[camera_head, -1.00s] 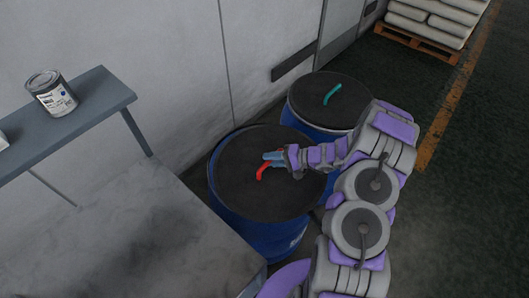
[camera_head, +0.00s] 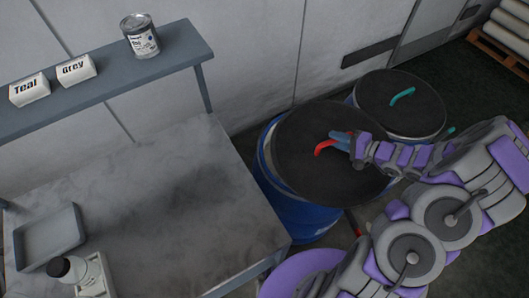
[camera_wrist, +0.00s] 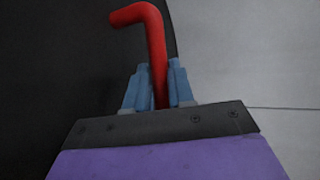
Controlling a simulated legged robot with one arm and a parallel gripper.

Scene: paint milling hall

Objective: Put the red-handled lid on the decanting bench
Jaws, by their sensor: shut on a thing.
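The red-handled lid (camera_head: 312,178) is a wide black disc. Its bent red handle (camera_head: 325,146) also shows in the wrist view (camera_wrist: 154,50). My gripper (camera_head: 341,140) is shut on that handle, with its blue fingers on either side of it in the wrist view (camera_wrist: 158,88). The lid is over a blue drum (camera_head: 305,217), whose rim shows at the lid's left edge. I cannot tell how large any gap between them is. The decanting bench (camera_head: 150,195) has a grey, stained top and stands left of the drum.
A tray (camera_head: 50,238) and a dark-capped bottle (camera_head: 72,269) in a white holder are on the bench's left. A shelf (camera_head: 100,88) above holds Teal and Grey boxes and a can (camera_head: 140,36). A teal-handled drum (camera_head: 400,105) stands behind. The bench's middle and right are clear.

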